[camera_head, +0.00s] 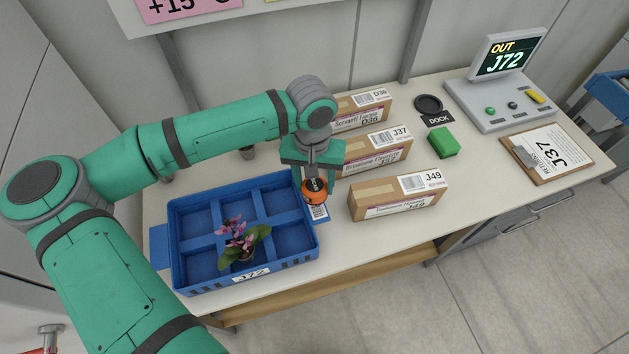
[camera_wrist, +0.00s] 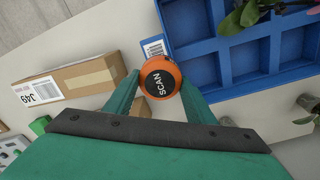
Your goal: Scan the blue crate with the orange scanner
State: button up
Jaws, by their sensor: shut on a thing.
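The blue crate (camera_head: 176,245) stands on the table with several compartments and a J72 label on its front. A plant with pink flowers sits in its front middle area. A blue tab with a white barcode label (camera_head: 319,212) sticks out at the crate's right side; the label also shows in the wrist view (camera_wrist: 154,48). My gripper (camera_head: 315,181) is shut on the orange scanner (camera_head: 314,194), whose black cap reads SCAN in the wrist view (camera_wrist: 160,82). The scanner is above or very close to the tab, partly covering it; the exact gap cannot be told.
Three cardboard boxes, D36 (camera_head: 362,117), J37 (camera_head: 372,152) and J49 (camera_head: 396,201), stand right of the crate.

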notch_tip(320, 180, up, 10)
dwell(0.8)
